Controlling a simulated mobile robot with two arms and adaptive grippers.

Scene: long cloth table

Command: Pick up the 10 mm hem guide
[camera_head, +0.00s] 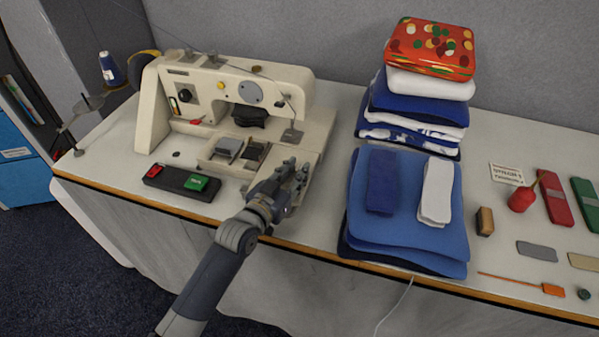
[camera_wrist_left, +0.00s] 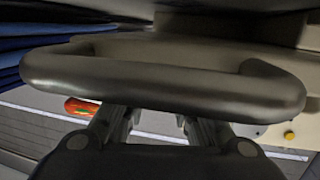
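My left gripper (camera_head: 297,172) is over the front right part of the sewing machine's bed, right of the small open tray. In the left wrist view its two fingers (camera_wrist_left: 158,125) stand apart with nothing seen between them. A dark rounded bar (camera_wrist_left: 165,80) crosses that view close by, hiding the fingertips' surroundings. The tray holds a grey block (camera_head: 228,148) and a darker block (camera_head: 256,151). I cannot read any size marking, so I cannot tell which piece is the 10 mm hem guide. My right gripper is not in view.
The cream sewing machine (camera_head: 152,105) stands at the left, with a black switch box (camera_head: 170,180) in front. Folded blue cloths (camera_head: 405,235) and a stacked pile with a red tin (camera_head: 432,47) stand right of my arm. Small tools lie further right.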

